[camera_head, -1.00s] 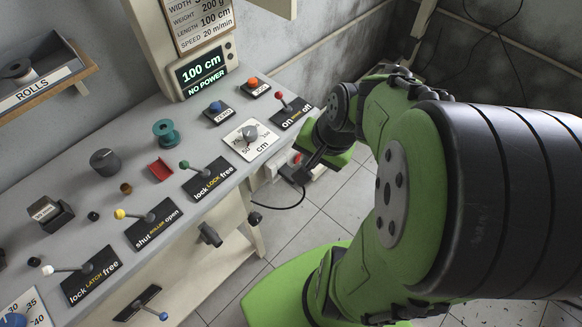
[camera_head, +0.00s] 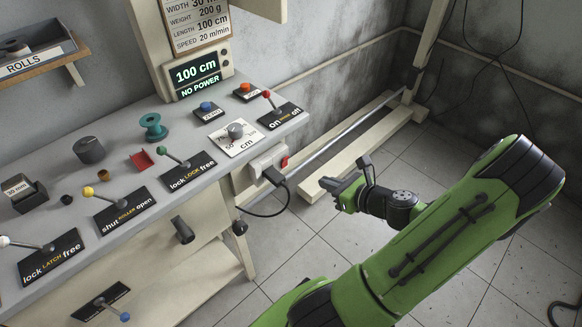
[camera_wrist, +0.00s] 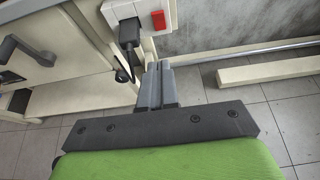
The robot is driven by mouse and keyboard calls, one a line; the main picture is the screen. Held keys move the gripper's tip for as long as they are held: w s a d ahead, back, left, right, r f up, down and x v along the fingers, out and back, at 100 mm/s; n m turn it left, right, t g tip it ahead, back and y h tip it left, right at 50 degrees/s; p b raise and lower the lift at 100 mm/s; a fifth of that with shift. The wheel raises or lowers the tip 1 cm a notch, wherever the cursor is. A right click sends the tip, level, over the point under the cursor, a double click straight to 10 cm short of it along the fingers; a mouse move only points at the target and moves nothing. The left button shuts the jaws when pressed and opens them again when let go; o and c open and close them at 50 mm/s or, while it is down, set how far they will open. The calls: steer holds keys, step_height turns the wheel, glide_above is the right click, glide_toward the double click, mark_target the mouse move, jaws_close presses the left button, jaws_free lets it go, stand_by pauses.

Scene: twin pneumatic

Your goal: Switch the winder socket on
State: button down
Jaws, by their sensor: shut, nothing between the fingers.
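The winder socket (camera_head: 262,164) is a white box on the right end of the bench, below the top. Its red rocker switch (camera_head: 284,161) is on its right part, and a black plug (camera_head: 273,177) with a cable sits in it. The wrist view shows the socket (camera_wrist: 122,9), the red switch (camera_wrist: 158,20) and the plug (camera_wrist: 129,32) near the top edge. My gripper (camera_head: 328,183) is shut and empty, apart from the socket, to its right and lower in the head view. In the wrist view its fingertips (camera_wrist: 158,66) point toward the socket. The winder display (camera_head: 197,74) reads "100 cm NO POWER".
The bench top (camera_head: 215,160) carries several levers, knobs and a green spool (camera_head: 152,127). The plug's cable (camera_head: 270,214) loops down beside the bench. A cream floor beam (camera_head: 360,140) lies behind my gripper. Open tiled floor lies around my arm.

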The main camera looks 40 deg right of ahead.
steer(key=b, duration=0.4)
glide_toward(285, 161)
steer(key=x, duration=0.3)
steer(key=f+x, duration=0.1)
steer(key=x, duration=0.1)
steer(key=shift+s+d+f, duration=0.1)
steer(key=shift+f, duration=0.05)
steer(key=shift+w+r, duration=0.25)
steer(key=shift+w, duration=0.3)
